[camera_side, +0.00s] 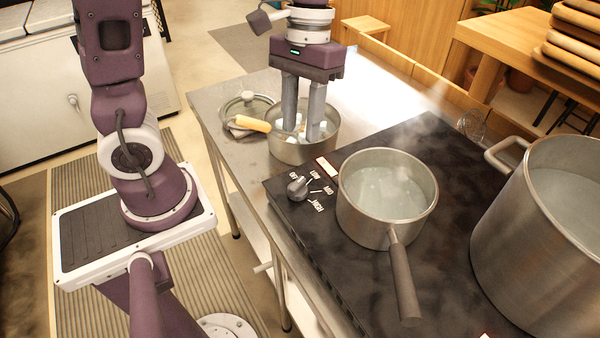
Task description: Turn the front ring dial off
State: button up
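A silver dial (298,187) sits on the black stove top (375,290), left of a steaming saucepan. White setting labels curve around its right side. Its exact pointer setting is too small to tell. My gripper (302,130) points down with its two fingers apart, and I see nothing held between them. The fingertips reach into a metal pot (300,153) on the counter behind and left of the stove, above and left of the saucepan in the picture. The gripper is well apart from the dial.
The saucepan (365,228) holds steaming liquid, and its handle juts toward the front. A large stockpot (510,240) stands at right.

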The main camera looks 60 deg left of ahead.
jog(key=n+g, duration=0.1)
jog(key=g, duration=0.1)
send_near(298, 182)
jog(key=f, duration=0.1)
jog(key=x, duration=0.7)
jog(key=shift+s+f, duration=0.1)
jog(key=shift+s, duration=0.05)
grip_shut()
